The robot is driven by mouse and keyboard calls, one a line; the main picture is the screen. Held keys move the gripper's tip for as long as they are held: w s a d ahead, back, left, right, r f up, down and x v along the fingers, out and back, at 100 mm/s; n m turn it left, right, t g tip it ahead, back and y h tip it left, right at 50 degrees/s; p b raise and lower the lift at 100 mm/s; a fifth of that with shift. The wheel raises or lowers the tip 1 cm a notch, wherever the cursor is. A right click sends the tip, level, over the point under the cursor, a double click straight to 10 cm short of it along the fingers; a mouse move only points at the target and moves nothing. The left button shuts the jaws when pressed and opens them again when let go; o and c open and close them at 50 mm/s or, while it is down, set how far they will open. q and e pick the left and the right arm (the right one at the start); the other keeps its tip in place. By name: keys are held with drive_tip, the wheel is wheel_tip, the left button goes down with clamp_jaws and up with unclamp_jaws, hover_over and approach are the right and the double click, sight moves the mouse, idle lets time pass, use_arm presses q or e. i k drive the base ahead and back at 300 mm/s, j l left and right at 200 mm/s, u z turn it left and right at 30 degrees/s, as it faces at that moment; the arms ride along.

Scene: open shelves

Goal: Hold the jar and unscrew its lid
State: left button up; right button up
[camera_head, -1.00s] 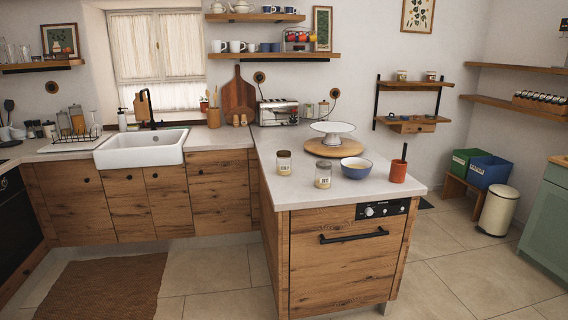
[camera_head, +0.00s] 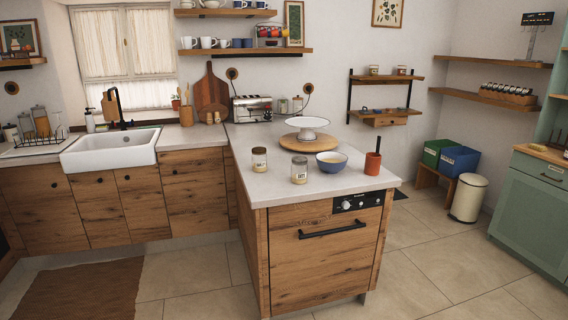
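Two small glass jars stand upright on the light counter (camera_head: 270,191) of the wooden peninsula. One jar (camera_head: 259,160) has a dark brown lid and stands farther back on the left. The other jar (camera_head: 299,170) has a paler, greyish lid and stands nearer the front. Both hold something pale in the lower part and carry a label. I cannot tell which of them the task means. Neither of my grippers shows in the head view.
Blue (camera_head: 459,160) and green bins and a cream bin (camera_head: 468,198) stand at the right. The tiled floor ahead is clear.

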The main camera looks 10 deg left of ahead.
sight(259, 162)
drive_tip(key=i+j+z, duration=0.7)
drive_tip(key=i+j, duration=0.15)
drive_tip(key=j, duration=0.2)
drive_tip(key=i+j+z, duration=0.1)
drive_tip(key=j, duration=0.25)
drive_tip(key=i+j, duration=0.25)
drive_tip(key=i+j+z, duration=0.1)
drive_tip(key=j, duration=0.35)
drive_tip(key=i+j, duration=0.2)
drive_tip(key=j, duration=0.2)
drive_tip(key=i+j+z, duration=0.1)
drive_tip(key=j, duration=0.25)
drive_tip(key=i+j, duration=0.15)
drive_tip(key=j, duration=0.25)
